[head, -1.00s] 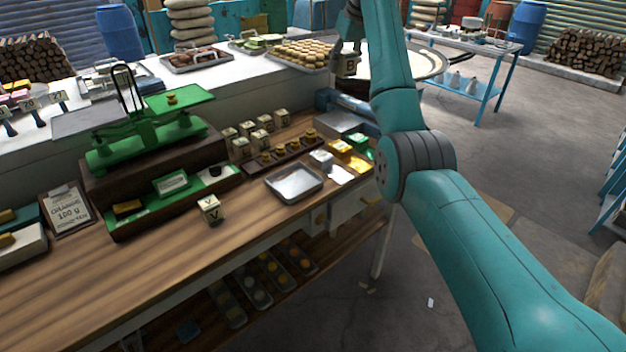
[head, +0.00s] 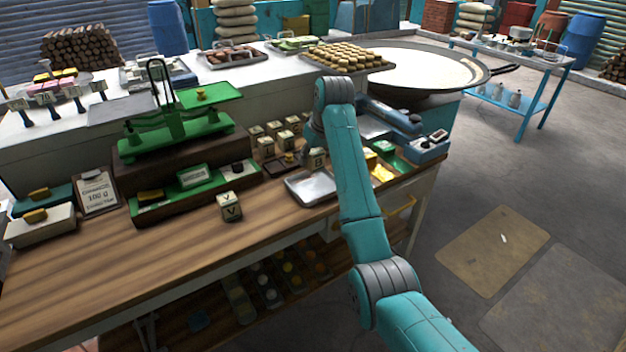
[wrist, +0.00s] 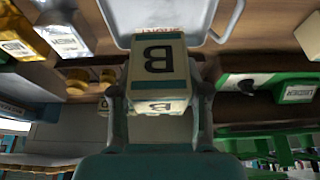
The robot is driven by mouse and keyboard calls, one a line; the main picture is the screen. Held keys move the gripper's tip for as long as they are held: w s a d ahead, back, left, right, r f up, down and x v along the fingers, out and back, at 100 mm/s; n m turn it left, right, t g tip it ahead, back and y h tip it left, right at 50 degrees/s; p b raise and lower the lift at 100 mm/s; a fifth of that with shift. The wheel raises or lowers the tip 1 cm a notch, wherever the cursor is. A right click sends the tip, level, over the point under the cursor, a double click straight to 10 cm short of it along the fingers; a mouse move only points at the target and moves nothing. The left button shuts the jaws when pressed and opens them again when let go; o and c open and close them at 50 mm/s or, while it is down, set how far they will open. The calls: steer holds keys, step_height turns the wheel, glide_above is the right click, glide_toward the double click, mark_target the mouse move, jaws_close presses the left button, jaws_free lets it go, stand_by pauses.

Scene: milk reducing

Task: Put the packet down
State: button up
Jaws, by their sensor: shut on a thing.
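A cream packet marked B (wrist: 158,62), with teal bands, is between the two fingers of my gripper (wrist: 160,100) in the wrist view. My gripper is shut on it. In the head view the packet (head: 318,158) shows small beside my arm, near the grey metal tray (head: 308,188). The tray's rim also shows just past the packet in the wrist view (wrist: 112,12). My arm hides part of the tray and the fingers in the head view. I cannot tell how high the packet is above the counter.
A packet marked V (head: 230,206) stands alone on the wooden counter (head: 150,265). Several similar packets (head: 273,130) stand behind the tray. A green balance scale (head: 170,135) stands at left. Yellow and green packs (head: 381,172) lie right of the tray. The counter's front is clear.

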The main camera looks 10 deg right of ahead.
mark_target(319, 160)
steer(key=shift+f, duration=3.6)
steer(key=shift+f, duration=0.1)
steer(key=o, duration=1.3)
steer(key=v, duration=1.2)
